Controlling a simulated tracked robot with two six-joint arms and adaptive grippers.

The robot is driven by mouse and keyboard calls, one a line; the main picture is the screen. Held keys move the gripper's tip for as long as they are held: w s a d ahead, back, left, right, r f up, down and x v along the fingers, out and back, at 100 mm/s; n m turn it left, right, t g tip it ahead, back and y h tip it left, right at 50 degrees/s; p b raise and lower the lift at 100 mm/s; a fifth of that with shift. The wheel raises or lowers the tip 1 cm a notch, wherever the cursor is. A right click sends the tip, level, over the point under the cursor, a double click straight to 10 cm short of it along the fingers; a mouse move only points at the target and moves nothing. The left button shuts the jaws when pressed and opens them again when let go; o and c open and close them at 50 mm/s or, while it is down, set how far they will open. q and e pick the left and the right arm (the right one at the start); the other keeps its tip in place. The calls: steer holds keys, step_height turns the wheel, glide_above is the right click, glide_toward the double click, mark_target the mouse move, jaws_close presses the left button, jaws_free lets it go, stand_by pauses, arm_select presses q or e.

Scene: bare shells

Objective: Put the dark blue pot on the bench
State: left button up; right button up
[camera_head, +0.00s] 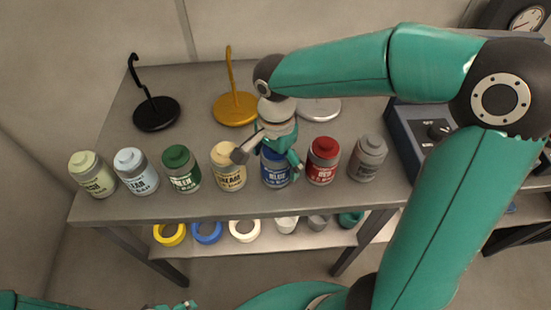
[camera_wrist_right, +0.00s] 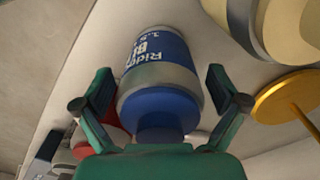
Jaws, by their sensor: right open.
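The dark blue pot (camera_head: 276,170) stands upright in a row of labelled pots along the front of the grey bench (camera_head: 196,122). My right gripper (camera_head: 270,157) is open over it and partly hides its top. In the right wrist view the dark blue pot (camera_wrist_right: 160,85) lies between the two spread fingers of the right gripper (camera_wrist_right: 159,90), with a gap on each side. My left gripper (camera_head: 172,306) only just shows at the bottom edge, and its jaws cannot be made out.
The cream pot (camera_head: 228,168) and red pot (camera_head: 322,162) stand close on either side. Black (camera_head: 156,114), yellow (camera_head: 235,108) and pale (camera_head: 319,108) round-based stands are behind. Several rings and cups sit on a lower shelf (camera_head: 268,245). A blue-grey machine (camera_head: 411,125) is at right.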

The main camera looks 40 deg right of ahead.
steer(key=shift+r, duration=0.1)
step_height(320, 180, up, 12)
steer(key=shift+r+p, duration=0.1)
steer(key=shift+p, duration=0.45)
stand_by(0.3)
